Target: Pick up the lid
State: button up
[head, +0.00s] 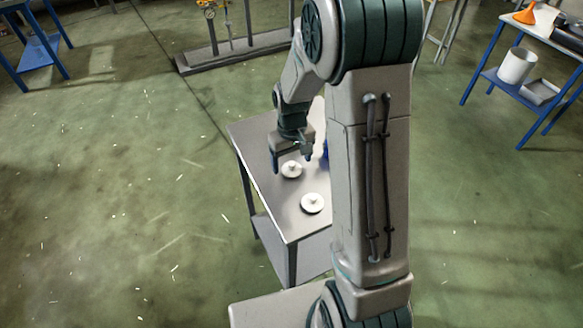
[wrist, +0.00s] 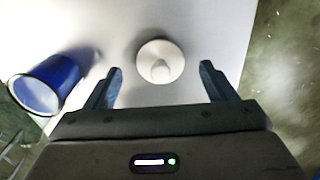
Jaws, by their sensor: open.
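Two round white lids with small knobs lie on the grey metal table. The farther lid (head: 292,171) is just below my gripper (head: 291,157) in the head view, and the nearer lid (head: 312,204) lies closer to the table's front. In the wrist view one white lid (wrist: 160,60), seen from above, lies between and slightly beyond the fingertips of my gripper (wrist: 161,68). The fingers are spread wide, empty and apart from the lid. I cannot tell the exact height of the fingers above the table.
The metal table (head: 263,165) also holds a blue cup-like container (wrist: 60,80), left of the lid in the wrist view and mostly hidden behind my arm in the head view. A blue-framed table (head: 510,82) with a white bucket (head: 517,66) stands at right. Open floor surrounds the table.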

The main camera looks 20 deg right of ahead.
jog(key=shift+f, duration=0.85)
jog(key=c, duration=1.1)
jog(key=shift+o, duration=0.2)
jog(key=shift+r, duration=0.1)
